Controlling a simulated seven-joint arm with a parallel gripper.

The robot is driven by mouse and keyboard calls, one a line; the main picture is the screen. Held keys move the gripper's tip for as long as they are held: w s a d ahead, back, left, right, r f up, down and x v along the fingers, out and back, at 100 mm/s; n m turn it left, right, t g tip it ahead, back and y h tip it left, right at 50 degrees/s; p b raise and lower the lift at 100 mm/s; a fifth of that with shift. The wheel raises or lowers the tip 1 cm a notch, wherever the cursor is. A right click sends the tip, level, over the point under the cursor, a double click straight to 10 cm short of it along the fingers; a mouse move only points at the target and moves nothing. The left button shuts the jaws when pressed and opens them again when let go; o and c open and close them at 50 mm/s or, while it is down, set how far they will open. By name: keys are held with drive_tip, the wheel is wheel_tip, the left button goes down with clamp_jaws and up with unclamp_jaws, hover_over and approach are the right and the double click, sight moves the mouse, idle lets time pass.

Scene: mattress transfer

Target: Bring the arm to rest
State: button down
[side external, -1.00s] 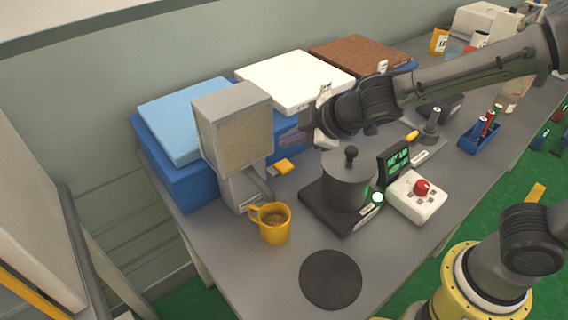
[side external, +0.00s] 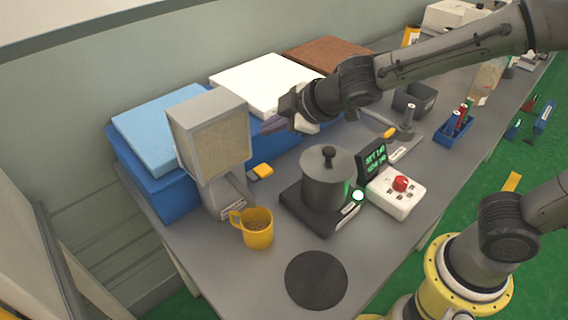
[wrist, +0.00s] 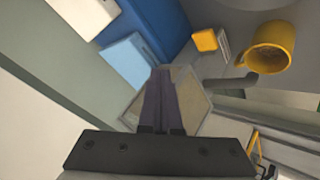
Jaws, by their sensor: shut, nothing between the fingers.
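My gripper (side external: 272,124) is shut and empty. In the side view its fingers point left toward the grey box with the tan mesh front (side external: 215,140), with no visible contact. It is raised over the bench, in front of the blue and white blocks at the back. In the wrist view my closed fingers (wrist: 163,80) lie across the picture of the tan panel (wrist: 190,110). The wrist view cannot tell how far apart they are.
A lidded grey pot (side external: 327,185) stands on a black base below and right of my gripper. A yellow mug (side external: 257,232), a white box with a red button (side external: 393,195) and a black disc (side external: 316,280) are on the bench (side external: 230,280). The front left bench is mostly clear.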

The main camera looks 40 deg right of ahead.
drive_tip(key=s+d+r+m+t+h, duration=0.1)
drive_tip(key=s+d+r+m+h, duration=0.1)
drive_tip(key=s+d+r+m, duration=0.4)
drive_tip(key=s+d+r+m+h, duration=0.1)
drive_tip(key=s+d+r, duration=0.3)
drive_tip(key=d, duration=0.5)
drive_tip(key=s+f+m+g, duration=0.2)
drive_tip(key=s+f, duration=0.1)
drive_tip(key=s, duration=0.5)
drive_tip(key=s+f+m+g+y, duration=0.1)
drive_tip(key=s+f+g, duration=0.1)
drive_tip(key=s+f, duration=0.2)
drive_tip(key=s, duration=0.3)
drive_tip(key=shift+s+a+m+g, duration=0.3)
drive_tip(key=shift+s+m, duration=0.05)
drive_tip(key=shift+m, duration=0.05)
idle(0.4)
